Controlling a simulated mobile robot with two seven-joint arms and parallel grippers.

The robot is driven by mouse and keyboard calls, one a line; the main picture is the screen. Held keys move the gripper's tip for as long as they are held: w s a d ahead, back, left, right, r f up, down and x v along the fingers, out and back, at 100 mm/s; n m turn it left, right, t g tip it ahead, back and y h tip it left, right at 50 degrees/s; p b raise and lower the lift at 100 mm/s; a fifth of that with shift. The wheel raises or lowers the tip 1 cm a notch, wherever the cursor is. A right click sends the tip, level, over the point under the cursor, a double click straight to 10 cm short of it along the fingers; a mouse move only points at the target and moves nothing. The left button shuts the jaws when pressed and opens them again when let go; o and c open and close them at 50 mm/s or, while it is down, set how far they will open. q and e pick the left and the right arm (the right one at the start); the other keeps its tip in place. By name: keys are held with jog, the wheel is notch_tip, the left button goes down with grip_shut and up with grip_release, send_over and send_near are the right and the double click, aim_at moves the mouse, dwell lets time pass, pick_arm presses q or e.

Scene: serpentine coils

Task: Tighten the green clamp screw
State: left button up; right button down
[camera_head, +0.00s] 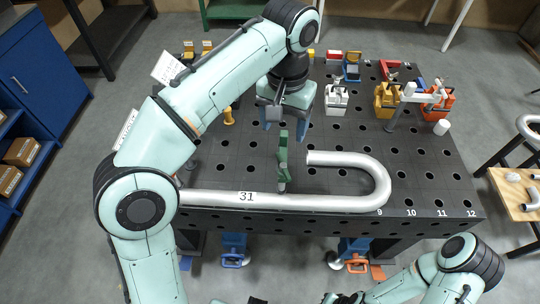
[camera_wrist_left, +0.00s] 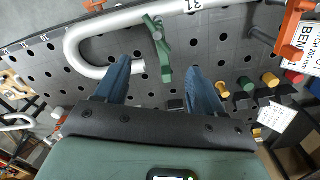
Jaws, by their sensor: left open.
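The green clamp (camera_head: 283,158) stands at the straight run of a silver bent pipe (camera_head: 240,200) marked 31, near the front of a black perforated table. In the left wrist view the clamp (camera_wrist_left: 158,42) crosses the pipe (camera_wrist_left: 110,20), with its long green part reaching down between my fingers. My left gripper (camera_head: 286,126) points down, open, over the far end of the clamp; its blue fingers (camera_wrist_left: 158,68) stand either side of it, apart from it in the picture. I cannot tell contact or the screw's exact seating.
The black table (camera_head: 440,190) has numbered holes along its front edge. White (camera_head: 337,98), yellow (camera_head: 386,100) and orange (camera_head: 438,103) clamps stand at the back right. A yellow peg (camera_head: 229,116) stands left of my gripper. The table right of the pipe bend is clear.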

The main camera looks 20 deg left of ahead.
aim_at(283, 165)
pick_arm(q)
jog(key=f+b, duration=0.1)
jog(key=f, duration=0.3)
jog(key=f+b, duration=0.1)
jog(key=f, duration=0.3)
jog(key=f+b, duration=0.2)
jog(key=f, duration=0.2)
jog(key=shift+d, duration=0.25)
jog(key=shift+f, duration=0.7)
pick_arm(e)
notch_tip(283, 165, down, 5)
jog(key=s, duration=0.3)
jog(key=shift+f, duration=0.2)
